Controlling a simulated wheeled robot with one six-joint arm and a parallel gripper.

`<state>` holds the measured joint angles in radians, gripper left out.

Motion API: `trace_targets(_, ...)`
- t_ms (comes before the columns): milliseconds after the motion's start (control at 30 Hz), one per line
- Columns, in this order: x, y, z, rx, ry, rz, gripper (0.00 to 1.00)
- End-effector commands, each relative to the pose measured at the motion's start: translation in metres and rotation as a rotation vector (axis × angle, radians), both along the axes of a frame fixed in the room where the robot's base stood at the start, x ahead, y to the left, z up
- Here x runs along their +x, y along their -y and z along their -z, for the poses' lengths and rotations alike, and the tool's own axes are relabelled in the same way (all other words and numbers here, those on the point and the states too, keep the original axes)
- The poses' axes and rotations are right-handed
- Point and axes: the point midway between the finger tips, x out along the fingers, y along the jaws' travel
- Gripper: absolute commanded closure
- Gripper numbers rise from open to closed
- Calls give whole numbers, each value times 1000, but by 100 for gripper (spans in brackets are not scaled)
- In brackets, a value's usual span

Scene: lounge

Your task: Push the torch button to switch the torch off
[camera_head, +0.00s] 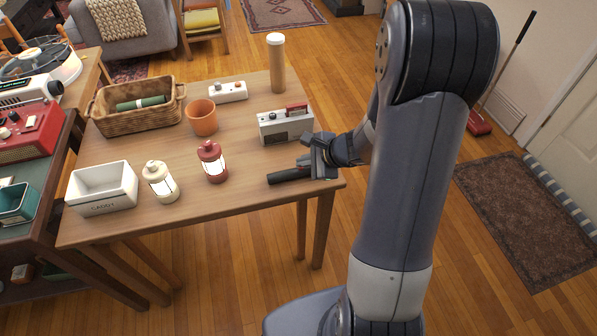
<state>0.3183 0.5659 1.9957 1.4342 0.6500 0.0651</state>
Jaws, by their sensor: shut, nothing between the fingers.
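A dark cylindrical object (288,175), which looks like the torch, lies on its side near the front right corner of the wooden table (240,167). My gripper (304,161) is shut and empty, just above or beside its right end. I cannot tell whether they touch. The gripper hides part of that end, and the button and any light from the torch cannot be made out.
A grey radio-like box (286,127) stands just behind the gripper.

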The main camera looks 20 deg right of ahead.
Motion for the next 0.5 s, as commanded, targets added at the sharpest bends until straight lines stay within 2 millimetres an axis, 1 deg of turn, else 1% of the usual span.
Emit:
trace_targets(333, 0, 0, 0, -1, 0, -1, 100)
trace_targets(500, 0, 0, -5, -1, 2, -1, 100)
